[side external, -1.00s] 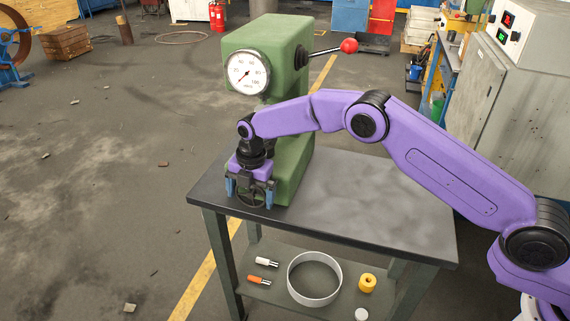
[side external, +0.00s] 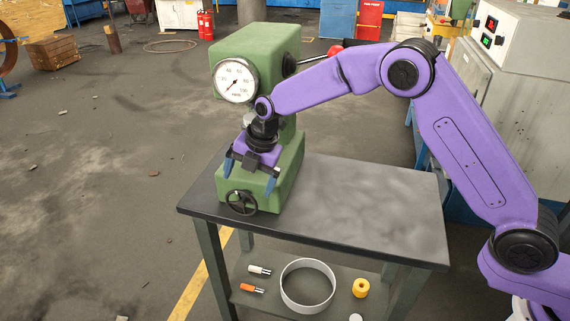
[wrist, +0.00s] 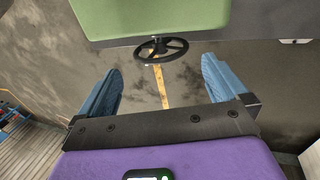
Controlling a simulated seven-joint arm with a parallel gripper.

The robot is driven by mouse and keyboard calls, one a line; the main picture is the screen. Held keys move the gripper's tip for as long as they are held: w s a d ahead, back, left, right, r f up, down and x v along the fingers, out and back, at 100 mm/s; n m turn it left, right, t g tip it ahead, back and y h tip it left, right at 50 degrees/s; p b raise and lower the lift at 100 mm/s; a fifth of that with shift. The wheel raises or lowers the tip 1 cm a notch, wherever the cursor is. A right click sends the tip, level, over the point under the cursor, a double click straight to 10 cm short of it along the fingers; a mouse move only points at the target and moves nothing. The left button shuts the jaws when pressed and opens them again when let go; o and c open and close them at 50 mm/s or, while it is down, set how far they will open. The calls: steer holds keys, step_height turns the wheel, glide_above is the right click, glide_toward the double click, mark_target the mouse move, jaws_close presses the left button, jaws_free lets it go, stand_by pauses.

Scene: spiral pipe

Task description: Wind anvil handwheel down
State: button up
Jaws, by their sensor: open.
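The anvil is mostly hidden behind my wrist.
The dark bench top (side external: 360,205) is clear to the right of the tester. The lower shelf holds a pale ring (side external: 308,308), a yellow part (side external: 361,287) and two small tools.

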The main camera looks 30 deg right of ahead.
steer(key=v, duration=0.9)
steer(key=s+d+n+g+h, duration=0.2)
steer(key=s+n, duration=0.5)
steer(key=n, duration=1.1)
steer(key=shift+s+g+h, duration=0.3)
steer(key=shift+s, duration=0.1)
stand_by(2.6)
